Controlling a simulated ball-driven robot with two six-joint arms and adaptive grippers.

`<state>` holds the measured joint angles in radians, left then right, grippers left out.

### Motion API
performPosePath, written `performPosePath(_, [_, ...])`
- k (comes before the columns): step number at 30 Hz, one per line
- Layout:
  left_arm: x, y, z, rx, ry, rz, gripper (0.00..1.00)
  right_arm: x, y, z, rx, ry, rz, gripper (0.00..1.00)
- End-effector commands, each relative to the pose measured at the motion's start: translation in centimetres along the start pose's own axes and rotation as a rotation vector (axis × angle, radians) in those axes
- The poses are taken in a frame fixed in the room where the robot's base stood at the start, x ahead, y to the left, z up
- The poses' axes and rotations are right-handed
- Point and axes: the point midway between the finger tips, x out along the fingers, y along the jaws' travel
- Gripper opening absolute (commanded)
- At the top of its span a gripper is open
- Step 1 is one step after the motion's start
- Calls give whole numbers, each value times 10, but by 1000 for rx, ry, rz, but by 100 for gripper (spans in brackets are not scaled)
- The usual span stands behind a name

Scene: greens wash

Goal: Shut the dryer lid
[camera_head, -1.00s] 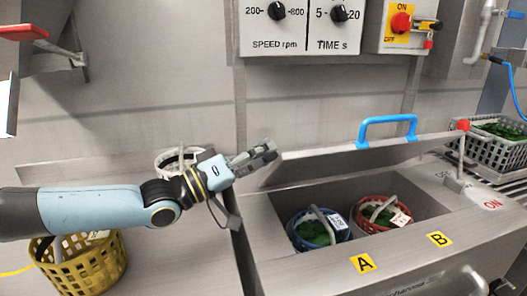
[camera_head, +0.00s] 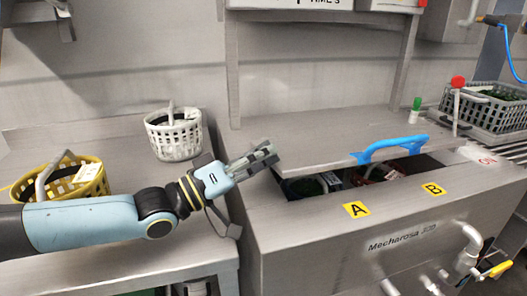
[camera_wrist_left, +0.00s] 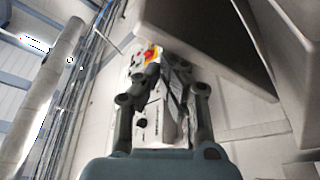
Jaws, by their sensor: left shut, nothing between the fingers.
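The dryer lid (camera_head: 345,139) is a grey panel with a blue handle (camera_head: 390,149). It is tilted low over the dryer (camera_head: 330,240), with a gap under its front edge. Through the gap I see part of a blue basket (camera_head: 333,181) behind label A and a red basket (camera_head: 378,173) behind label B, mostly hidden. My left gripper (camera_head: 264,156) is shut and empty at the lid's left edge; I cannot tell whether it touches. Its fingers also show in the left wrist view (camera_wrist_left: 165,95), with a large grey surface above right. My right gripper is not in view.
A white basket (camera_head: 174,136) and a yellow basket (camera_head: 85,184) stand on the left counter (camera_head: 120,262). A grey crate of greens (camera_head: 487,110) is at the far right. A red-knobbed post (camera_head: 457,100) stands by the lid's right end.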

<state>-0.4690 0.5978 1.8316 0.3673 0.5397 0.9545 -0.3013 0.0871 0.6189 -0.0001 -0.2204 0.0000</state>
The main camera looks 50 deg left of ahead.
Motion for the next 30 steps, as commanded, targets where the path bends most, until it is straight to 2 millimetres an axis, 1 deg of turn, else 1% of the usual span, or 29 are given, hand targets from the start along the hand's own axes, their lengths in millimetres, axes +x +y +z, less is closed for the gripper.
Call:
performPosePath(13, [-1,0,2,0,0,0,0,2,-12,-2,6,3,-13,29])
performPosePath(18, [0,1,1,1,0,1,0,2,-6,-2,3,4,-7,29])
performPosePath(22, [3,10,-8,2,0,4,0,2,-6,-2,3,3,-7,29])
performPosePath(30, [13,41,-38,1,-4,5,0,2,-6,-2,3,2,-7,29])
